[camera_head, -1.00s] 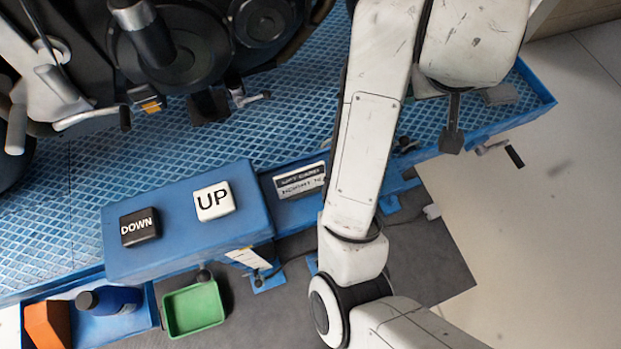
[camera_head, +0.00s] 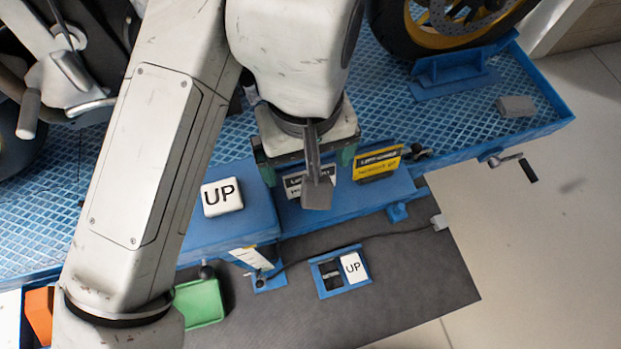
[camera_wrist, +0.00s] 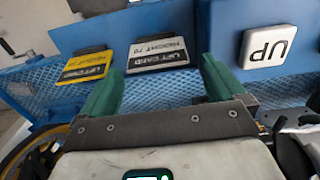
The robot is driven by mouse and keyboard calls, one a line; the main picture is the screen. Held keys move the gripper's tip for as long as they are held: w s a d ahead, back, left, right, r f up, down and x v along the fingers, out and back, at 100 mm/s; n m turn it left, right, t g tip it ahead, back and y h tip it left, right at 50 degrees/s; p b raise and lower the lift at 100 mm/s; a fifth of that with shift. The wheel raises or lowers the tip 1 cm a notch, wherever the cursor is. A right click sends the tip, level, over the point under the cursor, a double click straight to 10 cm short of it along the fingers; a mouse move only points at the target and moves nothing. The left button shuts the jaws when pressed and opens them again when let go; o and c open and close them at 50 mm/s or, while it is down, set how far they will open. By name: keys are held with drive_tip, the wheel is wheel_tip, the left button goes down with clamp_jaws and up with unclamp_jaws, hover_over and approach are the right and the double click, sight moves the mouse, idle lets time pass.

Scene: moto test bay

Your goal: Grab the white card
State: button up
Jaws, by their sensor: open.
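The white card (camera_wrist: 158,52), with a black band and "LIFT CARD" lettering, stands in a blue holder in the wrist view. In the head view the white card (camera_head: 295,186) is partly hidden by a dark part of my gripper. My gripper (camera_wrist: 160,82) is open, with green fingers on either side of the card's near edge and nothing between them. In the head view my gripper (camera_head: 306,160) is right over the card. I cannot tell whether the fingers touch it.
A yellow card (camera_head: 377,165) stands just right of the white card. A blue box with a white UP button (camera_head: 222,197) is to its left. A small blue panel (camera_head: 325,278) lies on the dark mat below. A green tray (camera_head: 200,303) is at lower left.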

sight(292, 182)
drive_tip(key=shift+w+d+f+p, duration=0.1)
drive_tip(key=shift+f+p, duration=0.2)
drive_tip(key=shift+f, duration=1.4)
drive_tip(key=shift+d+f+p, duration=0.1)
drive_tip(key=shift+f+p, duration=0.15)
drive_tip(key=shift+f, duration=1.4)
drive_tip(key=shift+c, duration=0.3)
drive_tip(key=c, duration=0.8)
